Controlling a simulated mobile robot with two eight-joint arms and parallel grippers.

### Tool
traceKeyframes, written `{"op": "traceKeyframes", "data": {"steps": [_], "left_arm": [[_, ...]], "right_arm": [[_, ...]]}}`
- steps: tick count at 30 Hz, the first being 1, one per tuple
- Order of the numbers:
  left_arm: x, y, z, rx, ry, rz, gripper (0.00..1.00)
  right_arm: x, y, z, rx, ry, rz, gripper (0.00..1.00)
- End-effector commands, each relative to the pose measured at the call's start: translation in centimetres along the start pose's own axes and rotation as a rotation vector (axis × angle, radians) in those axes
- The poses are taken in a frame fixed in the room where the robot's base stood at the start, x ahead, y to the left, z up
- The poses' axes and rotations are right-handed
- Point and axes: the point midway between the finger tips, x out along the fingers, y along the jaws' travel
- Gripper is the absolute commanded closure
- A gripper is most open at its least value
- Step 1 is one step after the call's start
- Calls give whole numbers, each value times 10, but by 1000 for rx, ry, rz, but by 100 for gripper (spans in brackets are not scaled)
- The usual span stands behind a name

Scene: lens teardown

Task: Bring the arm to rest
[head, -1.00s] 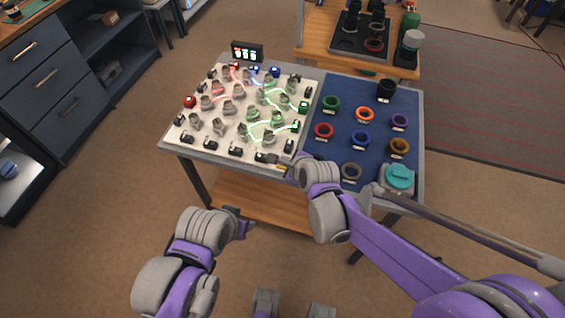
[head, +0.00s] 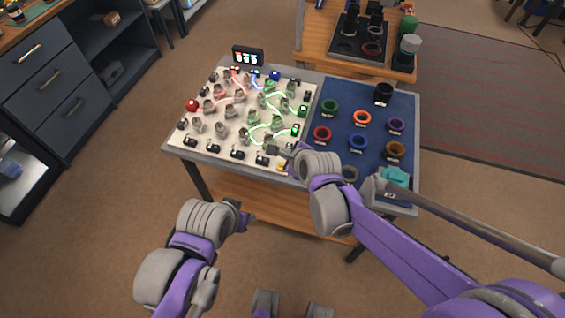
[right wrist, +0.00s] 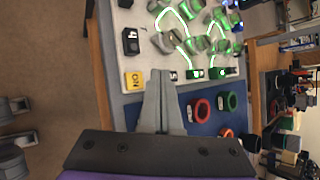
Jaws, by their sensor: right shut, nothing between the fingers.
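My right gripper (head: 276,151) is over the front right edge of the white board on the table. In the right wrist view its grey fingers (right wrist: 161,100) are together with nothing between them. They point toward the board (right wrist: 140,60), close to a yellow block marked NO (right wrist: 133,80). Whether they touch anything cannot be told. My left gripper (head: 243,216) is low in front of the table, clear of it. It is small and partly hidden by its own wrist, so its jaws cannot be read.
The white board (head: 215,148) carries several grey parts and glowing red, blue and green lines. Beside it, a blue mat (head: 340,120) holds several coloured rings and a teal-topped item (head: 396,176), partly behind my right arm. A wooden bench (head: 310,50) stands behind. Open floor lies in front.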

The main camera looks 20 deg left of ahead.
Motion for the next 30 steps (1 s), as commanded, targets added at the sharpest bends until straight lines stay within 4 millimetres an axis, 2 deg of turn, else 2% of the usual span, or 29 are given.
{"op": "traceKeyframes", "data": {"steps": [4, 18, 21, 23, 26, 30], "left_arm": [[-8, 0, -6, 0, 4, 0, 50], [-7, 0, -5, 0, 4, 0, 50], [-7, 0, -6, 0, 4, 0, 50], [-8, 0, -6, 0, 4, 0, 50], [-10, 0, -8, 0, 6, 0, 50], [-14, 0, -12, 0, 8, 0, 50]], "right_arm": [[-9, -7, 6, -1, 0, -1, 100], [-8, -6, 6, 0, 0, 0, 100], [-13, -7, 2, -22, 8, -1, 100], [-22, -10, -6, -72, 23, -1, 100], [-51, -16, -31, -232, 72, 4, 100], [-110, -16, -79, -565, 167, 47, 100]]}}
